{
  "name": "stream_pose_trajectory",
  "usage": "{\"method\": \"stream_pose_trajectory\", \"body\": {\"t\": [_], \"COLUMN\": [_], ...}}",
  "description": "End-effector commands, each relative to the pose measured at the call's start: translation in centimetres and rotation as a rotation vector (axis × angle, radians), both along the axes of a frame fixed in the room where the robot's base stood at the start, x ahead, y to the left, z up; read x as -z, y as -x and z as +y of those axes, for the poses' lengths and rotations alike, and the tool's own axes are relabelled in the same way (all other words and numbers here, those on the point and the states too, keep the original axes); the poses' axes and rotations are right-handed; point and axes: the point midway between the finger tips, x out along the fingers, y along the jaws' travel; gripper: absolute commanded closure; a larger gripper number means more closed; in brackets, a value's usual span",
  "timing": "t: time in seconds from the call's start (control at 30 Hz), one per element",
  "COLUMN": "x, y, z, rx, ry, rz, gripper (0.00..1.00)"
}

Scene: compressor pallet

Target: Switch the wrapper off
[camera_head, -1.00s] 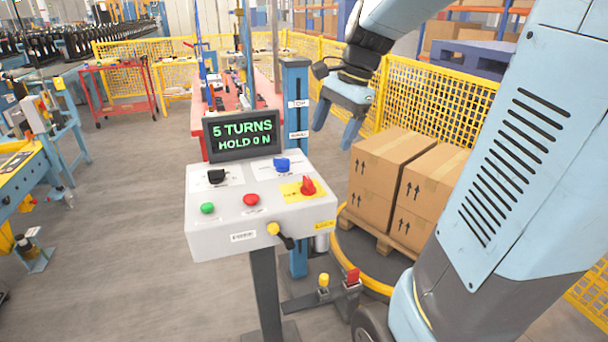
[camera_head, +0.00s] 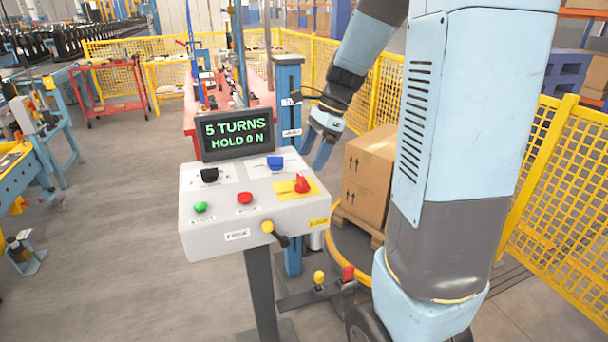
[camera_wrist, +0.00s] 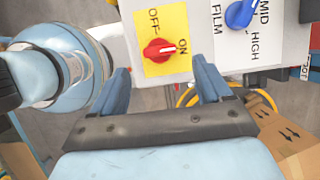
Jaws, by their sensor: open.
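The wrapper's control box (camera_head: 215,225) stands on a post in front of me. Its red rotary switch (camera_head: 302,184) sits on a yellow plate at the right of the panel. In the wrist view the red switch (camera_wrist: 159,50) lies between OFF and ON lettering, with its pale mark toward ON. The display (camera_head: 236,134) reads "5 TURNS HOLD 0 N". My gripper (camera_head: 322,150) is to the right of the panel, above it and apart from the switch. In the wrist view my gripper (camera_wrist: 163,88) is open and empty, its fingers below and either side of the switch.
Stacked cartons (camera_head: 366,180) stand on the right, near the yellow mesh fence (camera_head: 555,180). A blue column (camera_head: 288,100) rises behind the box.

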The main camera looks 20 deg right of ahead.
Motion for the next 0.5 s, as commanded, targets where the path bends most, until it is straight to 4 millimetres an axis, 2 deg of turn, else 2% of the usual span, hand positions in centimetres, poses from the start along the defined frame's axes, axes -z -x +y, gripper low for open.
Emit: {"method": "stream_pose_trajectory", "body": {"t": [0.2, 0.5], "x": [3.4, 5.8], "y": [0.1, 0.0], "z": [1.4, 2.4], "rx": [-0.002, -0.001], "ry": [0.0, 0.0], "rz": [0.004, 0.001], "gripper": [0.22, 0.22]}}
